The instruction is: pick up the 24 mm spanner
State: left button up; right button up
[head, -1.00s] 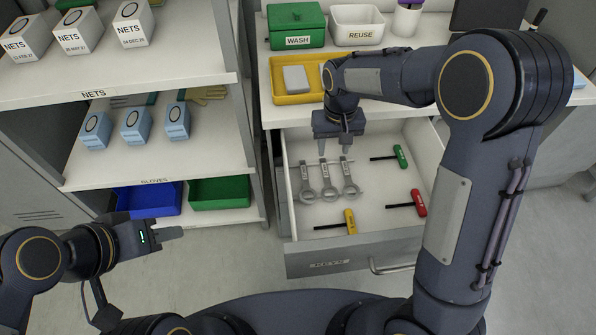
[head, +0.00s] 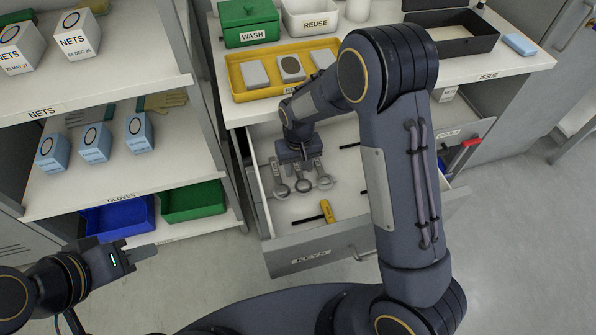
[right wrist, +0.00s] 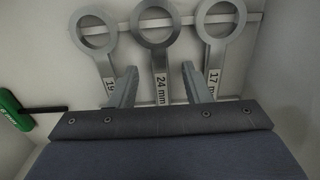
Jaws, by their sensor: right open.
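Three grey ring-ended spanners lie side by side in the open drawer. In the right wrist view, the 24 mm spanner (right wrist: 158,60) is the middle one, with its label between my fingers. The 19 spanner (right wrist: 97,45) is to its left and the 17 mm spanner (right wrist: 216,45) to its right. In the head view the middle spanner's ring (head: 303,185) shows below my right gripper (head: 299,163). My right gripper also shows in the right wrist view (right wrist: 160,88), open, one finger each side of the 24 mm handle. My left gripper (head: 146,250) is away from the drawer, its opening unclear.
The drawer (head: 310,258) also holds a yellow-handled key (head: 327,211) in front of the spanners and a green-handled key (right wrist: 15,110). A yellow tray (head: 240,90) stands on the counter behind. Shelves with blue boxes (head: 95,143) stand at left.

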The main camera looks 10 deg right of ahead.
grip_shut()
dwell(0.3)
jog(key=shift+r, duration=0.1)
